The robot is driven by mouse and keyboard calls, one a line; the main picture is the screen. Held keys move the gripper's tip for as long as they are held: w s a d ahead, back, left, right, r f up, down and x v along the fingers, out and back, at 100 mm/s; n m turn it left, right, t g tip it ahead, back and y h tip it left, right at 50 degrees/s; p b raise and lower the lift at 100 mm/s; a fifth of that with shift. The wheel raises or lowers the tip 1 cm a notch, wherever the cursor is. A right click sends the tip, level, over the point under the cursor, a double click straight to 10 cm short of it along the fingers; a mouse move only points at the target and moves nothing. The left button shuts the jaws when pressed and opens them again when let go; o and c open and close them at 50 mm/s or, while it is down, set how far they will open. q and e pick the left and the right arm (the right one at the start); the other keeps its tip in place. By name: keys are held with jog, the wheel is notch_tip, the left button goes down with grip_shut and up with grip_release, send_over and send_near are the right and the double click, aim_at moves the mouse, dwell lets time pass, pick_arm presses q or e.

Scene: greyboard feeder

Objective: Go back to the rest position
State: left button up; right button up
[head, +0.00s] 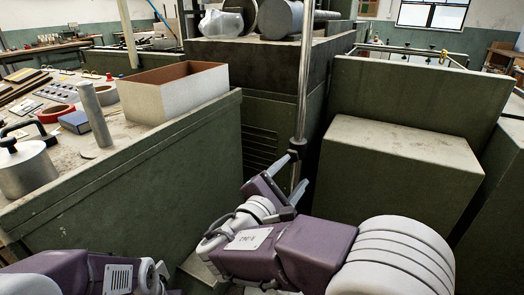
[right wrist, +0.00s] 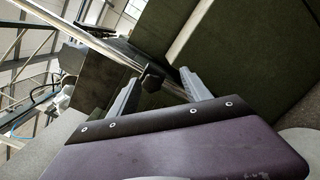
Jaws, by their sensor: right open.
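My right gripper (head: 293,176) is in the lower middle of the head view, in front of the dark green machine body.
A green block (head: 400,175) stands close on the right.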

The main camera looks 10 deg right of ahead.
jog(key=s+d+f+m+g+h, duration=0.1)
jog(key=s+d+f+m+g, duration=0.15)
jog(key=d, duration=0.45)
jog(key=s+d+f+m+g+h, duration=0.1)
jog(key=d+f+m+g+h, duration=0.1)
jog(key=d+g, duration=0.35)
jog(key=s+d+f+m+g+y, duration=0.45)
jog(key=s+d+f, duration=0.25)
jog(key=s+f, duration=0.35)
jog(key=s+a+f+m+g+y, duration=0.35)
jog(key=s+f+y, duration=0.2)
jog(key=f, duration=0.45)
jog(key=w+a+f+m+t+y, duration=0.1)
jog(key=a+f+m+y, duration=0.15)
jog(key=a, duration=0.25)
jog(key=a+f+m+t+y, duration=0.1)
jog(key=a+f+m+y, duration=0.1)
jog(key=a+m, duration=0.3)
notch_tip(320, 180, up, 36)
jog(key=w+a+t+p, duration=0.1)
jog(key=w+p, duration=0.1)
jog(key=p, duration=3.4)
jog(key=shift+w+a+r+n, duration=0.15)
jog(key=shift+a+r+n, duration=0.1)
jog(key=shift+n, duration=0.05)
